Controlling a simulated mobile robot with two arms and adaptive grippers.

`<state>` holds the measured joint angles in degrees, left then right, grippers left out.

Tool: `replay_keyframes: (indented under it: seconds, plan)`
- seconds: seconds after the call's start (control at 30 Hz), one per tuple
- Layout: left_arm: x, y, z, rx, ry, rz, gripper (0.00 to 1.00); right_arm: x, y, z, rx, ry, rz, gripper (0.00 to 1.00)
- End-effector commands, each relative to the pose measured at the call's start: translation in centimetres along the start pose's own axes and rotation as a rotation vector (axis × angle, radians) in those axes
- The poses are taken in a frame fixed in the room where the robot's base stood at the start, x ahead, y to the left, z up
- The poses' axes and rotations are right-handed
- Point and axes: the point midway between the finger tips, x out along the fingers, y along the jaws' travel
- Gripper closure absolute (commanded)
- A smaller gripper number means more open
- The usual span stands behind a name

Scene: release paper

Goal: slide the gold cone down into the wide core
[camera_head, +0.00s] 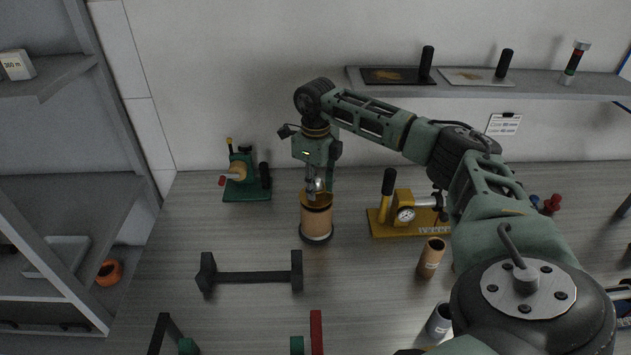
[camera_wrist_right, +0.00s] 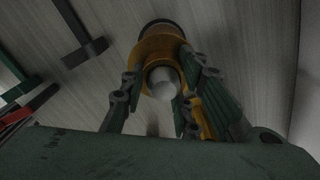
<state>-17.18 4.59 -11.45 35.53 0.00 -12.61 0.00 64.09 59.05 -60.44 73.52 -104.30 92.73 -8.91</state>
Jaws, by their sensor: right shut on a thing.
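The wide core (camera_head: 317,222) is a tan cylinder standing upright on a dark round base on the table, left of centre in the head view. The gold cone (camera_head: 316,199) is at its top end, in line with it; how deep it reaches inside cannot be told. My right gripper (camera_head: 317,187) points straight down over the core and is shut on the cone's grey stem. In the right wrist view the gold cone (camera_wrist_right: 158,45) and its pale stem end (camera_wrist_right: 163,84) lie between the fingers of my right gripper (camera_wrist_right: 163,76). My left gripper is not in view.
A green device (camera_head: 246,178) stands behind left, and a yellow base with a gauge (camera_head: 404,214) stands right of the core. A dark bar stand (camera_head: 250,277) is in front left. A brown tube (camera_head: 431,258) and a white roll (camera_head: 439,320) stand at right.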

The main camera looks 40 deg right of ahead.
Motion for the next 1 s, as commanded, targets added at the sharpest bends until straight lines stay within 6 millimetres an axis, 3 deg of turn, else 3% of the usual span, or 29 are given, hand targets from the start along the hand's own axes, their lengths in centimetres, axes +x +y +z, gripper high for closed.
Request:
replay_keyframes:
  seconds: [0.47,0.5,0.7,1.0]
  plan:
    - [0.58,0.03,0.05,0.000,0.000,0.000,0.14,1.04,0.03,-0.01,-0.001,0.001,0.001,1.00]
    - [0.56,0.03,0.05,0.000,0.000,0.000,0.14,1.04,0.04,-0.02,-0.001,0.001,0.001,0.68]
    - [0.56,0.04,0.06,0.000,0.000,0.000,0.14,1.00,0.03,-0.01,0.000,0.001,0.001,0.50]
    - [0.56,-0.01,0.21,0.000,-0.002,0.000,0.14,0.91,0.00,-0.01,0.000,0.000,0.000,0.49]
